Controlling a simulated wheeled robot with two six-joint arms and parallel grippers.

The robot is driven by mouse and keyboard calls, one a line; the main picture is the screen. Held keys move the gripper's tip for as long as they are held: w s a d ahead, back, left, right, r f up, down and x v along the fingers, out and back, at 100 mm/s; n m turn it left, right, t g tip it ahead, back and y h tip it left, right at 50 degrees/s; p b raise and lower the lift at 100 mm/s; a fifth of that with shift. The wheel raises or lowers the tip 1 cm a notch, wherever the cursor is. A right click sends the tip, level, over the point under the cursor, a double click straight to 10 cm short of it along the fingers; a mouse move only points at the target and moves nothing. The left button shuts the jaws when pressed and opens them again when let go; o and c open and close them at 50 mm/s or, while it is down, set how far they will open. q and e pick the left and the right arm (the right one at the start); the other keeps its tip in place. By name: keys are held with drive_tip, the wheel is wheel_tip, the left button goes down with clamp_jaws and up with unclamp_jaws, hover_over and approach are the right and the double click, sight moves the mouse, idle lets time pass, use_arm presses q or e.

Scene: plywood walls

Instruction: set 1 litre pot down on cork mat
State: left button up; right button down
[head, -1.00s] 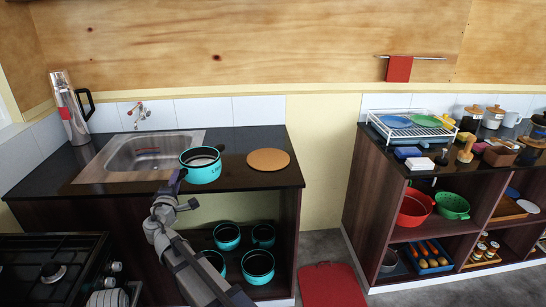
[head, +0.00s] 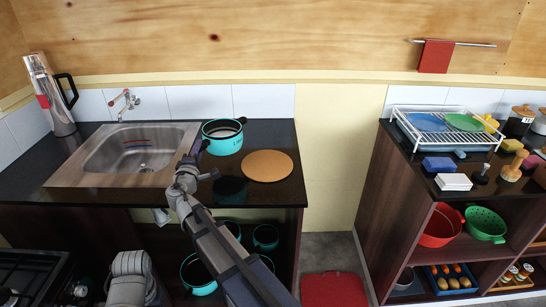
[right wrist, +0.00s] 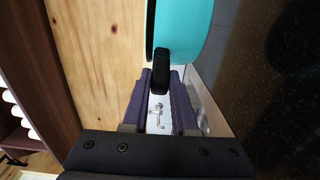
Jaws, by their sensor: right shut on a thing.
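The teal 1 litre pot (head: 222,140) is upright above the dark counter, at the left edge of the cork mat in the head view. Its dark reflection shows lower on the counter, apart from it. My right gripper (head: 197,151) is shut on the pot's black handle. In the right wrist view the handle (right wrist: 162,70) sits between the fingers and the teal pot wall (right wrist: 180,35) is beyond. The round cork mat (head: 267,166) lies flat and bare on the counter. My left gripper is not in view.
A sink (head: 136,150) with a tap (head: 124,103) and a steel flask (head: 50,95) are to the left. More teal pots (head: 197,272) stand on the shelf below. A second counter with a white dish rack (head: 446,126) is at the right, beyond a floor gap with a red mat (head: 334,289).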

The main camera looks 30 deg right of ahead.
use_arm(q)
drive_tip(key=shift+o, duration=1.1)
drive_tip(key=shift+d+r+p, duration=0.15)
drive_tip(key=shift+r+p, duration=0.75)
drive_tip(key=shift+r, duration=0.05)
use_arm(e)
drive_tip(key=s+d+r+m+g+h, duration=0.1)
drive_tip(key=s+d+h, duration=0.15)
drive_tip(key=d, duration=0.35)
drive_tip(key=s+d+r+m+g+h, duration=0.1)
drive_tip(key=s+d, duration=0.2)
drive_tip(key=d, duration=0.4)
use_arm(q)
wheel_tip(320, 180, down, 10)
drive_tip(key=b, duration=1)
use_arm(e)
drive_tip(key=f, duration=1)
drive_tip(key=shift+a, duration=0.25)
drive_tip(key=shift+f, duration=0.1)
drive_tip(key=c, duration=0.7)
unclamp_jaws()
drive_tip(key=shift+m, duration=0.3)
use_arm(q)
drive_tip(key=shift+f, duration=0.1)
use_arm(e)
drive_tip(key=shift+s, duration=0.1)
